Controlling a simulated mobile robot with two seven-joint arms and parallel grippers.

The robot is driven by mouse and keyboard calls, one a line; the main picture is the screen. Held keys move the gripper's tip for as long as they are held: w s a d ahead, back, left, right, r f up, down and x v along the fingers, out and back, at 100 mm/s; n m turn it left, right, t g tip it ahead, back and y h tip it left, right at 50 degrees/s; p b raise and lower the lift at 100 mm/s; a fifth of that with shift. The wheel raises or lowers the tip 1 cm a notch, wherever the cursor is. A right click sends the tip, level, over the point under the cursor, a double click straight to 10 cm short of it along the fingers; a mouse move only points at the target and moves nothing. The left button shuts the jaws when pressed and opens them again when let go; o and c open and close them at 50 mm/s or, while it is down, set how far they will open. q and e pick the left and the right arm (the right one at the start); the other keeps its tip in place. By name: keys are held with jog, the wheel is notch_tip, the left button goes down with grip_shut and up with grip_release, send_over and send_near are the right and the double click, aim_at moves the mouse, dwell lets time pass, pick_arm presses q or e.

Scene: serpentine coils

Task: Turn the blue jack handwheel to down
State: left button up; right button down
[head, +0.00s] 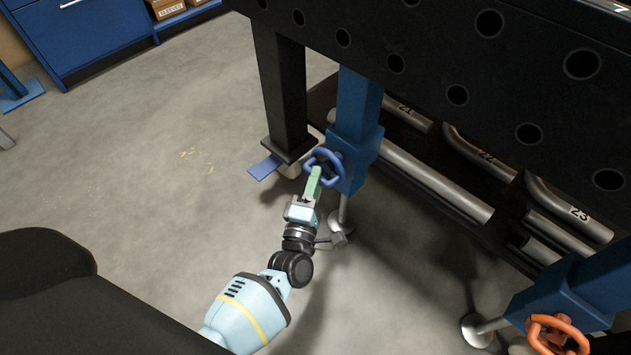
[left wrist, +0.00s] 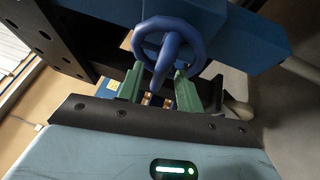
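The blue jack handwheel (head: 337,160) is on the side of a blue jack leg (head: 357,110) under the dark table. It shows large in the left wrist view (left wrist: 170,47), with a blue grip sticking out from it. My left gripper (head: 316,173) is right at the wheel, its green fingers reaching the near side. In the left wrist view the two fingers (left wrist: 159,72) stand apart, with the blue grip between them; a gap shows, and I cannot tell whether either finger touches it. The wheel's marking for down is not visible. My right gripper is not in view.
A dark perforated table (head: 430,60) hangs over the work area. An orange handwheel (head: 560,322) is on another blue jack at lower right. Numbered pipes (head: 430,180) lie on a low rack behind. A blue pedal-like plate (head: 265,167) is near the black leg. The floor at left is clear.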

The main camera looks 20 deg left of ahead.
pick_arm(q)
jog(key=p+v, duration=0.1)
jog(key=v, duration=0.6)
jog(key=shift+s, duration=0.4)
dwell(0.3)
